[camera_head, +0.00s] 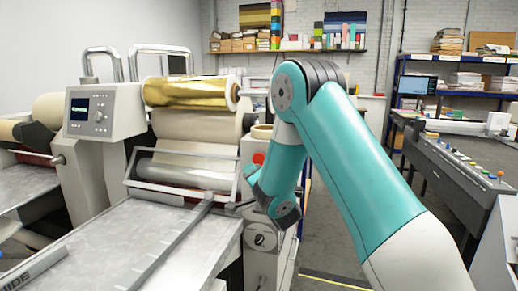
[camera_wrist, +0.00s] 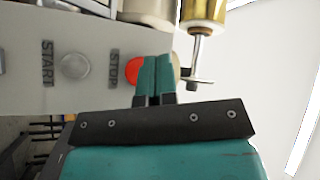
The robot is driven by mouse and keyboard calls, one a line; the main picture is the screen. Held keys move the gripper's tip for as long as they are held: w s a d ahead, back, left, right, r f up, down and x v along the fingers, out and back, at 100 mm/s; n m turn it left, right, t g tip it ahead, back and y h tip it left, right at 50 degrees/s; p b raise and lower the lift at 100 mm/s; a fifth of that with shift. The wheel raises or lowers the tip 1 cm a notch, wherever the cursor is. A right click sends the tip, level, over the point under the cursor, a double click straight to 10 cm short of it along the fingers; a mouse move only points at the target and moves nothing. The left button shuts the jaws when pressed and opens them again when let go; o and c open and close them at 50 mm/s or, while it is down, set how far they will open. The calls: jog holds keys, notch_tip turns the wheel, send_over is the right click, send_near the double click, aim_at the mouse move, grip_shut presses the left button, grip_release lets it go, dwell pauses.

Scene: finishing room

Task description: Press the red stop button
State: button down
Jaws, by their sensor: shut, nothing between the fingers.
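The red stop button (camera_wrist: 133,71) is on a grey panel in the wrist view, beside the label STOP. My gripper (camera_wrist: 156,60) is shut and empty. Its teal fingertips overlap the button's right edge in this view and hide part of it. I cannot tell whether they touch it. In the head view the red button (camera_head: 258,158) shows on the machine's light front panel, just left of my arm.
A grey button (camera_wrist: 74,66) labelled START sits left of the stop button. A gold foil roll (camera_head: 190,92) lies above the machine's metal bed (camera_head: 130,245). A control box with a screen (camera_head: 95,112) stands left. A long grey bench (camera_head: 455,165) is at right.

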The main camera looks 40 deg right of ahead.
aim_at(260, 159)
jog(key=w+d+p, duration=0.2)
jog(key=d+p, duration=0.1)
jog(key=p, duration=0.3)
jog(key=shift+w+d+p, duration=0.1)
jog(key=shift+w+p, duration=0.1)
jog(key=shift+p, duration=0.2)
jog(key=shift+w+d+r+p, duration=0.15)
jog(key=shift+w+d+p, duration=0.05)
jog(key=shift+p, duration=0.65)
dwell(1.2)
jog(key=shift+w+d, duration=0.1)
dwell(0.4)
jog(key=shift+w+d+p, duration=0.25)
jog(key=shift+d+p, duration=0.1)
jog(key=shift+p, duration=0.75)
dwell(0.6)
jog(key=shift+a+f, duration=0.1)
jog(key=shift+f, duration=0.1)
jog(key=shift+s+a+b, duration=0.55)
jog(key=shift+b, duration=0.7)
